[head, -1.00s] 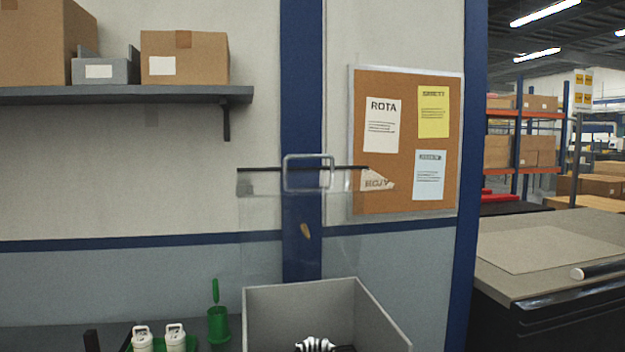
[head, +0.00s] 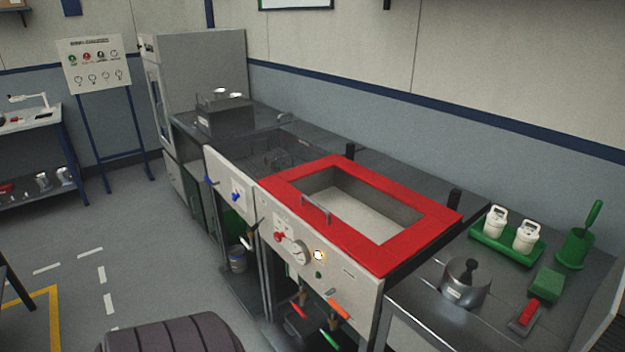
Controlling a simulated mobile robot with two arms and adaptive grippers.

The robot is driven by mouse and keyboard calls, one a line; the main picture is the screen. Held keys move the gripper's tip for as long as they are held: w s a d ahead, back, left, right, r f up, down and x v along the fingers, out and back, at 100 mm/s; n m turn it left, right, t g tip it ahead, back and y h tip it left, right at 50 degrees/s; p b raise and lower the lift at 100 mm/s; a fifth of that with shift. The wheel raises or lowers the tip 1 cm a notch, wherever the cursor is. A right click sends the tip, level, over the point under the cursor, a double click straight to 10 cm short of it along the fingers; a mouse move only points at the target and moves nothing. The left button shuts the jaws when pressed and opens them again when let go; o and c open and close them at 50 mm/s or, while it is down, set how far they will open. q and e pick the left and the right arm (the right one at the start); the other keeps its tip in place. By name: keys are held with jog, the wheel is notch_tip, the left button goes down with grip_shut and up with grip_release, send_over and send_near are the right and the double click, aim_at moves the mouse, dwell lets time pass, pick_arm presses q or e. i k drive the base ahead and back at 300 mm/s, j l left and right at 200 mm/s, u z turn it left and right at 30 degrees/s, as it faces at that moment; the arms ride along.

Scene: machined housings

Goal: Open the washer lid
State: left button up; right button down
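The washer (head: 345,285) appears to be the pale-fronted unit in the middle, with a red dial, a white gauge and a lit lamp on its front. A red frame (head: 410,244) lies flat on its top around a rectangular grey basin. A metal bar handle (head: 315,208) stands at the frame's front edge. I cannot tell whether a clear pane covers the opening, so the lid's state is unclear. Neither of my grippers is in view.
Beside the washer on the right are a steel pot (head: 466,283), a green tray (head: 506,247) with two white bottles, a green holder (head: 575,250) and a red-handled brush (head: 525,316). A tall grey cabinet (head: 200,75) stands behind on the left. The floor at left is mostly clear.

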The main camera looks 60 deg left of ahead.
aim_at(382, 260)
jog(key=u, duration=1.6)
